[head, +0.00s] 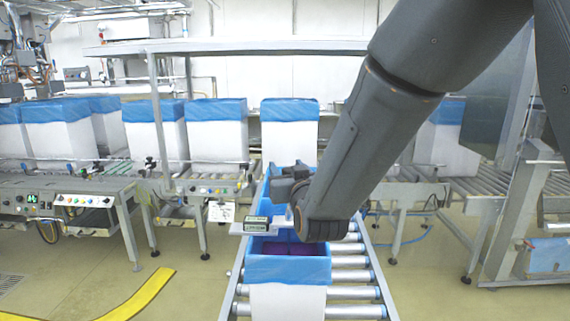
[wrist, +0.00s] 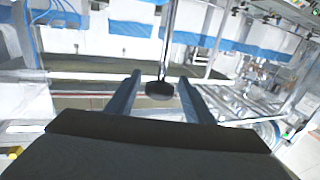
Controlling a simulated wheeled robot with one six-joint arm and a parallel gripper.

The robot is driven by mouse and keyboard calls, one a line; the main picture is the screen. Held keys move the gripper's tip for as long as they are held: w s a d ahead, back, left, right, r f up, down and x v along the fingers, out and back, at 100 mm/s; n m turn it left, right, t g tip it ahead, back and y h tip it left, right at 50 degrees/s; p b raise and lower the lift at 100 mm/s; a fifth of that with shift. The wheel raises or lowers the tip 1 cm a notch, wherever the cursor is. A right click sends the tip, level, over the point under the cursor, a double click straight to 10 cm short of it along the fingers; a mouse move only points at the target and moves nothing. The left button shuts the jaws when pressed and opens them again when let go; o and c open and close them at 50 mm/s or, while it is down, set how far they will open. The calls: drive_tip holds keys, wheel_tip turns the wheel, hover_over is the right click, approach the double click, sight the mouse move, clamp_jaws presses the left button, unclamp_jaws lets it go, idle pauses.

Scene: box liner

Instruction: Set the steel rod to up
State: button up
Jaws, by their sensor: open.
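A thin steel rod (wrist: 168,42) shows in the wrist view, running from the top edge down to a dark rounded end (wrist: 160,90). My gripper (wrist: 159,78) is open, with one finger on each side of the rod's dark end. Gaps show on both sides, and I see no contact. I cannot tell how far in depth the rod is from the fingers. In the head view my gripper (head: 284,186) is a dark shape above the middle conveyor, partly hidden by my arm. I cannot make out the rod there.
A blue-lined white box (head: 288,298) stands on the roller conveyor (head: 352,277) below my arm. A small labelled panel (head: 257,224) is just above it. More lined boxes (head: 215,140) stand behind on the left. A yellow floor strip (head: 140,297) lies at lower left, with open floor around it.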

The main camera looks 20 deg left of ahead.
drive_tip(key=shift+x, duration=1.05)
clamp_jaws()
wheel_tip(320, 180, up, 18)
drive_tip(key=p, duration=0.6)
drive_tip(key=shift+s+d, duration=0.15)
drive_tip(key=shift+s, duration=0.25)
unclamp_jaws()
drive_tip(key=shift+s, duration=0.15)
